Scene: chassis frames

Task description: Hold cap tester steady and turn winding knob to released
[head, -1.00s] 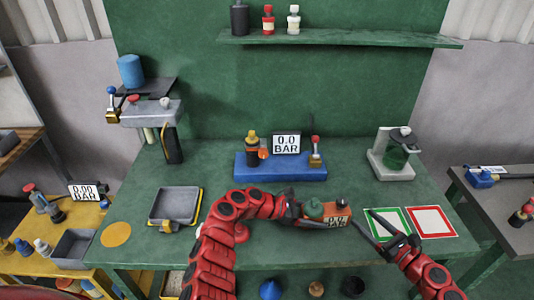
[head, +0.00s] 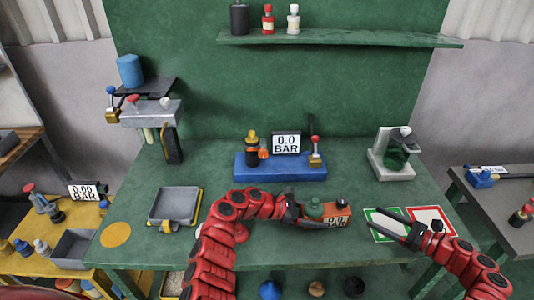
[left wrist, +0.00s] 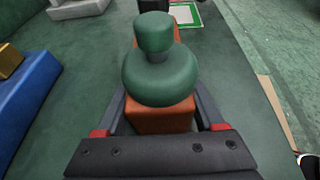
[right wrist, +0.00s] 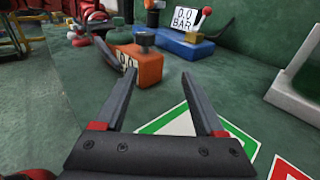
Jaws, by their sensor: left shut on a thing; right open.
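The cap tester is an orange block (head: 341,211) on the green bench in the head view, with a white display on its front. A green round piece with a stem (left wrist: 158,70) stands on its top near the left end. A small dark knob (right wrist: 145,38) sits on top at its right end. My left gripper (head: 297,211) is shut on the orange block, one finger on each side, as the left wrist view shows. My right gripper (right wrist: 158,95) is open and empty, to the right of the tester and apart from it.
Green-framed (head: 388,225) and red-framed (head: 432,222) mats lie at the bench's right. A blue base with a 0.0 BAR display (head: 286,143) stands behind the tester. A grey tray (head: 175,205) lies at left. A grey stand with a green vessel (head: 395,155) is at back right.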

